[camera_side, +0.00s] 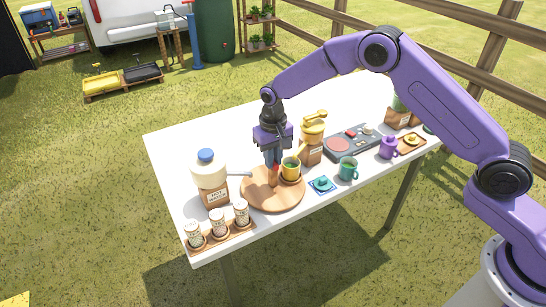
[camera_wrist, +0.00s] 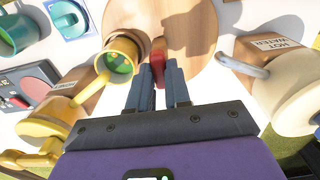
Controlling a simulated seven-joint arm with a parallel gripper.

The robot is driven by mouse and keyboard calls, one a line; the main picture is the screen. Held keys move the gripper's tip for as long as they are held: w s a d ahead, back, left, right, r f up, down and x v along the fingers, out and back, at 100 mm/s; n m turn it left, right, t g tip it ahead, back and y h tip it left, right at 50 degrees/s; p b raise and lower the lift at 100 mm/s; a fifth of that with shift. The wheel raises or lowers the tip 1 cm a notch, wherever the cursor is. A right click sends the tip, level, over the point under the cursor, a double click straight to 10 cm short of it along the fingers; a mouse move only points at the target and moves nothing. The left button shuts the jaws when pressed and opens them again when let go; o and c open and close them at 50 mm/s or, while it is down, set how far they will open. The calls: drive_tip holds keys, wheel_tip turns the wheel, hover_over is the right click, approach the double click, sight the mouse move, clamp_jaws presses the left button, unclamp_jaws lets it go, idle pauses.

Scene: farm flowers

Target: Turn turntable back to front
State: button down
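The turntable (camera_side: 262,201) is a round wooden disc near the white table's front edge; it also fills the upper middle of the wrist view (camera_wrist: 190,35). A wooden handle with a red part (camera_wrist: 158,58) stands up from it. My gripper (camera_side: 272,168) points down over the turntable, its fingers (camera_wrist: 161,75) closely on both sides of the handle, appearing shut on it. A yellow cup (camera_side: 290,165) with green contents stands on the turntable, right of the fingers; in the wrist view it is at left (camera_wrist: 118,62). The fingertips partly hide the handle in the side view.
Left of the turntable are a hot water jug (camera_side: 210,178) and a rack of small jars (camera_side: 219,228). To its right are a yellow grinder (camera_side: 312,140), a blue coaster (camera_side: 322,185), a teal mug (camera_side: 348,168) and a scale-like panel (camera_side: 352,142). The table's rear left is clear.

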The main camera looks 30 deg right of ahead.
drive_tip(key=shift+m, duration=2.3)
drive_tip(key=shift+r+m, duration=0.1)
drive_tip(key=shift+m, duration=6.6)
drive_tip(key=c, duration=1.1)
unclamp_jaws()
drive_tip(key=shift+o, duration=0.2)
